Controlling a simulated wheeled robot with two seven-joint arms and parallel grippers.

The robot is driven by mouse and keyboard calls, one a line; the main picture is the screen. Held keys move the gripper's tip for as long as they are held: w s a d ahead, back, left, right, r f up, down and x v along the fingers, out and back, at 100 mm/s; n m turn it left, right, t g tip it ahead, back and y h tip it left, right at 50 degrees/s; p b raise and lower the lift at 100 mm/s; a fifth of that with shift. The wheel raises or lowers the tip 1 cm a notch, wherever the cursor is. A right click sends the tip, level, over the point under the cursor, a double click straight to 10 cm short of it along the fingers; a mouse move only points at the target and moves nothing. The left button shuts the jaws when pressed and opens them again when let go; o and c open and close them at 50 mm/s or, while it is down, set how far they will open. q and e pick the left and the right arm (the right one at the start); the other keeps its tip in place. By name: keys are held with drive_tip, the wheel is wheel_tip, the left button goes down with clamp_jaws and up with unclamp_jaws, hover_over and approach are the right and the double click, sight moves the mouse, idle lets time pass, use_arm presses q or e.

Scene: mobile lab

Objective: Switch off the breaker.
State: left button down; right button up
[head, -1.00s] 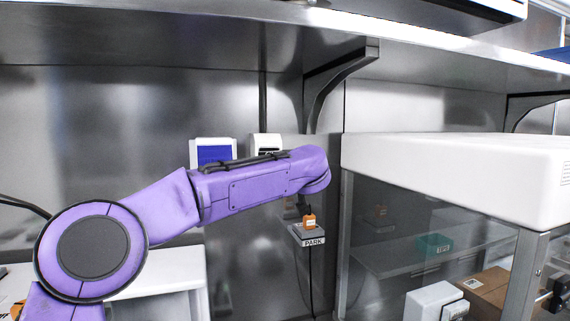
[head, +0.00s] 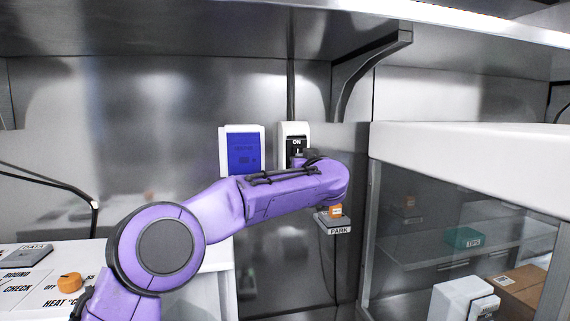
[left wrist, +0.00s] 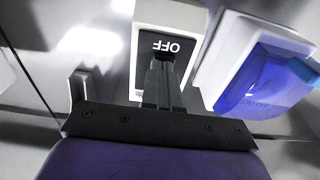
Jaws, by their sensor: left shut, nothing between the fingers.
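The breaker (head: 294,130) is a white box with a black face on the back metal wall. The word ON shows near its top in the head view. In the left wrist view the breaker (left wrist: 170,13) appears upside down, with the word OFF on its black face. My left gripper (left wrist: 163,68) is shut and empty. Its fingertips are at the black face beside the OFF lettering; whether they touch it I cannot tell. In the head view my forearm covers the lower part of the breaker, and the switch position is hard to make out. My right gripper is not in view.
A blue-screened panel (head: 245,150) is mounted left of the breaker. A PARK holder (head: 335,223) with an orange item is below right. A white-topped glass cabinet (head: 470,170) stands at the right, and a metal shelf (head: 190,38) hangs above.

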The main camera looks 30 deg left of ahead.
use_arm(q)
drive_tip(key=f+b+v, duration=0.1)
drive_tip(key=b+v, duration=0.2)
drive_tip(key=v, duration=1.1)
drive_tip(key=shift+t+y+b, duration=0.3)
drive_tip(key=shift+b, duration=0.05)
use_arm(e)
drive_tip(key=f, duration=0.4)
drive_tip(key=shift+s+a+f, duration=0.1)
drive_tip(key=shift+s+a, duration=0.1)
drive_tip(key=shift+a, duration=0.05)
use_arm(q)
drive_tip(key=shift+w+f, duration=0.1)
